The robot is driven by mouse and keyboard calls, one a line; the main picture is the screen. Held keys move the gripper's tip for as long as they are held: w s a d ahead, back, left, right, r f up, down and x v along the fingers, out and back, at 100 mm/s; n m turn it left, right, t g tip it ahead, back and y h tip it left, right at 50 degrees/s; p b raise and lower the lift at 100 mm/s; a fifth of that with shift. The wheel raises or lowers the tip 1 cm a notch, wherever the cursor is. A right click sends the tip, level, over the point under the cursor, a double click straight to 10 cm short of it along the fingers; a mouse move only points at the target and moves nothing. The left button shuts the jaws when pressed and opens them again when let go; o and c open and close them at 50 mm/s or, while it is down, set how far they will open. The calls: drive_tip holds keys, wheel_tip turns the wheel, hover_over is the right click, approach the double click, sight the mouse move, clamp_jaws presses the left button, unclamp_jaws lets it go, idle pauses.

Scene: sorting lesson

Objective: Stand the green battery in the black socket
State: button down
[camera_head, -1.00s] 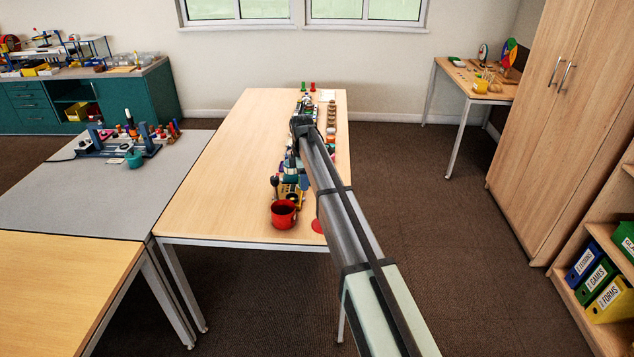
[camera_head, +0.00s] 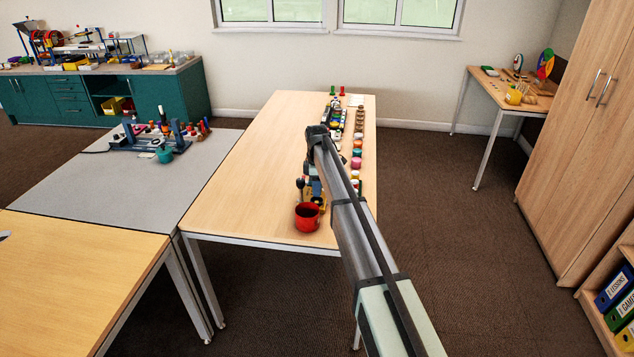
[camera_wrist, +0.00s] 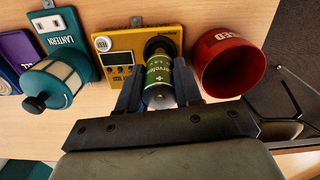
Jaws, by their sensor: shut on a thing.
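My gripper (camera_wrist: 160,78) is shut on the green battery (camera_wrist: 159,92), its two dark fingers on either side. The battery has pale lettering and its near end faces the wrist camera. In the head view my gripper (camera_head: 318,137) is over the table and the battery is hidden.
A red cup (camera_wrist: 209,75) stands close right of the gripper. A teal lantern (camera_wrist: 72,46) and a purple item (camera_wrist: 18,52) are on the left. In the head view, the left part of the wooden table (camera_head: 245,185) is clear; objects line its right side.

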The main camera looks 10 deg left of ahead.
drive_tip(key=shift+f, duration=1.2)
drive_tip(key=shift+f, duration=0.5)
idle(0.6)
drive_tip(key=c, duration=1)
unclamp_jaws()
drive_tip(key=shift+c, duration=0.2)
drive_tip(key=shift+r, duration=5.5)
wheel_tip(320, 180, up, 6)
